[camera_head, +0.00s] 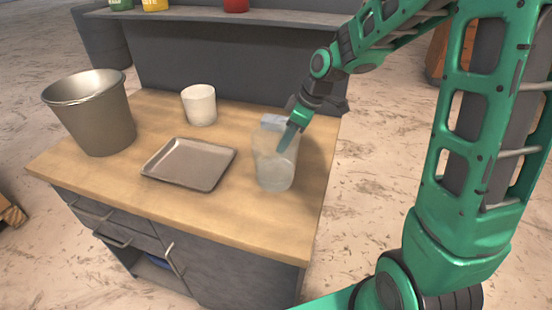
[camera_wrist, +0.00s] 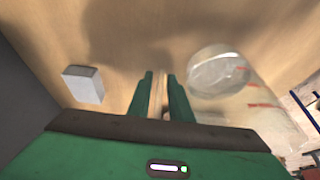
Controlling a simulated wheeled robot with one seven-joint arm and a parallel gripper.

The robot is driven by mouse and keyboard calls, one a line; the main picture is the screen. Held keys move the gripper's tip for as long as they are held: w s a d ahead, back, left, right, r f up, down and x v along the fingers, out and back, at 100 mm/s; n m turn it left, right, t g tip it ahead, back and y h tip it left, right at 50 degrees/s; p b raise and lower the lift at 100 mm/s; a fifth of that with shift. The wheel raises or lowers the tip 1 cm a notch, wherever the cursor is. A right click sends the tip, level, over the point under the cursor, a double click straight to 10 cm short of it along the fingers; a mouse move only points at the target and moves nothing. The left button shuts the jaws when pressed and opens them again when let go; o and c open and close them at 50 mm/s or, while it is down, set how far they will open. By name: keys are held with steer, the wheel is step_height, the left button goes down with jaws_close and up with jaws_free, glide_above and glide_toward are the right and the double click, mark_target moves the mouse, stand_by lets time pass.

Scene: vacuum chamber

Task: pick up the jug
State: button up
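The jug (camera_head: 274,165) is translucent and stands upright on the right part of the wooden worktop. In the wrist view the jug (camera_wrist: 262,108) is to the right of my fingers, with red marks on its side. My gripper (camera_head: 287,142) points down at the jug's upper part and overlaps it in the head view. In the wrist view my gripper's two fingers (camera_wrist: 160,82) are apart with a narrow gap. Only wood colour shows between them, and no part of the jug is seen there. I cannot tell whether a finger touches the jug.
A small grey block (camera_wrist: 83,84) lies left of my fingers in the wrist view. A metal tray (camera_head: 190,164), a white cup (camera_head: 199,104) and a large metal bucket (camera_head: 92,115) stand left of the jug. A raised shelf (camera_head: 215,17) runs along the back of the worktop.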

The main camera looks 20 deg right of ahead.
jaws_close()
stand_by(1.4)
